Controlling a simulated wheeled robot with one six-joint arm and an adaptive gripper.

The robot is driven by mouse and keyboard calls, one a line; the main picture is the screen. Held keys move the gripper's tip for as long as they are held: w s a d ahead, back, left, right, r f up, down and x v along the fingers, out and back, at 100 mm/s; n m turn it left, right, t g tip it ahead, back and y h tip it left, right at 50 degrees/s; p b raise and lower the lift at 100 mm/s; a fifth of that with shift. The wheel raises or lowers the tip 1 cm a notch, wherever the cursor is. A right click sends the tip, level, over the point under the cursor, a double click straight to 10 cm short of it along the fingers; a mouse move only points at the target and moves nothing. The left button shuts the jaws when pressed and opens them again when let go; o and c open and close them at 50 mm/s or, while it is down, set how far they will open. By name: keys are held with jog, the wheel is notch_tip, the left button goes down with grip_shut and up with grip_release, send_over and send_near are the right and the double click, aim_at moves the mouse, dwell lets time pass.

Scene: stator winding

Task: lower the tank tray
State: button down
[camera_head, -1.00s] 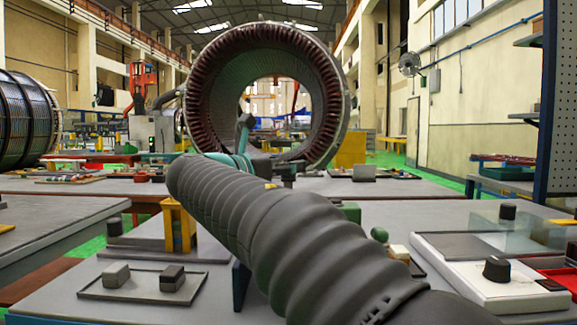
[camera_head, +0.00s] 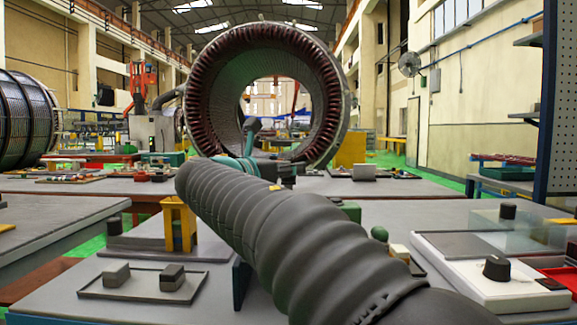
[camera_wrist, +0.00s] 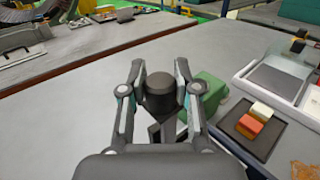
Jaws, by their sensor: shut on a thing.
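In the wrist view my gripper (camera_wrist: 160,88) has its two fingers closed on either side of a dark round knob (camera_wrist: 160,101). A dark stem shows below the knob. A green block (camera_wrist: 206,93) stands just right of the fingers; the head view also shows it (camera_head: 350,211). I cannot tell which part is the tank tray, or whether the knob belongs to it. In the head view my dark ribbed arm hides the gripper and the knob.
A white unit (camera_head: 500,291) with a clear panel and black knobs stands at the right. A dark tray (camera_wrist: 254,130) with orange and cream blocks lies right of my gripper. A yellow stand (camera_head: 180,225) and a two-block tray (camera_head: 142,284) are at the left.

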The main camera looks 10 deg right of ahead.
notch_tip(320, 180, down, 5)
jog(key=shift+r+b, duration=0.1)
jog(key=shift+b, duration=0.25)
jog(key=c, duration=0.8)
grip_release()
jog(key=shift+c, duration=0.2)
jog(key=shift+s+a+r, duration=0.1)
jog(key=shift+s+a, duration=0.1)
jog(key=shift+a, duration=0.1)
jog(key=v, duration=1.1)
jog(key=shift+a, duration=0.15)
